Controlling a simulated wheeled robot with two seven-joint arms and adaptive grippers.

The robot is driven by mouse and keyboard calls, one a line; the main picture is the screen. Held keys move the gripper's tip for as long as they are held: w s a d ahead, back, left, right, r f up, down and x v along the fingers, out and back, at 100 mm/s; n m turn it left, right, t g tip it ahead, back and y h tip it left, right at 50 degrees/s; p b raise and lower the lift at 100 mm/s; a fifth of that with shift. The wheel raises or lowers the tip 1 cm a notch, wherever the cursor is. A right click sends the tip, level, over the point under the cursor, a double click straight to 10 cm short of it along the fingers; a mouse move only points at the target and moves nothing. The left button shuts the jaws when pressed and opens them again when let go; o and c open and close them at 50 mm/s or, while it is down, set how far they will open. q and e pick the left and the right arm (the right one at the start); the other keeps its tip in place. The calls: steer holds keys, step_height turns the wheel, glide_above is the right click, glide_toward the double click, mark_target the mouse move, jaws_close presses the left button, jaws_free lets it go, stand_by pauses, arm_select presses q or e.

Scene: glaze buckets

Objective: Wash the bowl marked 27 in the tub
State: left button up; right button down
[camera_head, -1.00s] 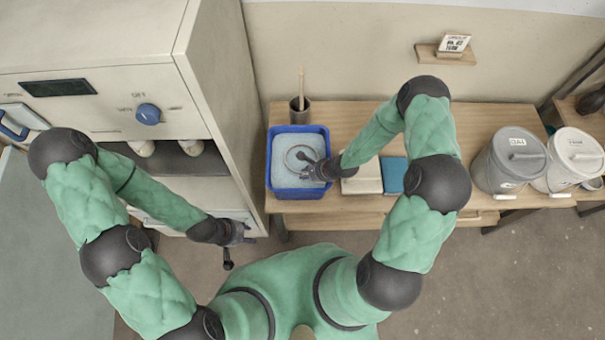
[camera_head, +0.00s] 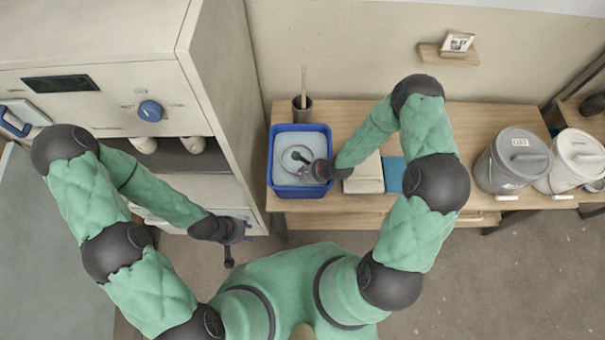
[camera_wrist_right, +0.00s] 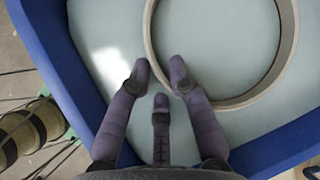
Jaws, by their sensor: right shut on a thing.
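The blue tub (camera_head: 271,170) stands on the wooden bench and is filled with pale liquid (camera_head: 318,137). A bowl's round rim (camera_head: 282,156) shows as a ring in the tub; the rim also shows in the right wrist view (camera_wrist_right: 290,45). No number can be read on it. My right gripper (camera_head: 305,162) reaches into the tub from the right. In the right wrist view its fingers (camera_wrist_right: 160,68) are shut on the bowl's near rim, one outside and one inside the ring. My left gripper (camera_head: 240,230) hangs low by the cabinet, away from the tub; its fingers are unclear.
A dark cup with a wooden stick (camera_head: 302,102) stands behind the tub. A beige block (camera_head: 366,175) and a blue block (camera_head: 391,174) lie right of it. Two lidded buckets, grey (camera_head: 512,162) and white (camera_head: 578,160), stand further right. A cabinet (camera_head: 220,95) rises on the left.

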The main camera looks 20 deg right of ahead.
steer(key=shift+d, duration=0.15)
steer(key=shift+d+p, duration=0.45)
steer(key=shift+d, duration=0.6)
steer(key=shift+r, duration=0.1)
step_height(320, 180, up, 6)
steer(key=p, duration=0.6)
steer(key=shift+r, duration=0.25)
stand_by(1.5)
step_height(320, 180, up, 6)
steer(key=p, duration=0.6)
steer(key=shift+r+p, duration=0.15)
steer(key=shift+p, duration=0.15)
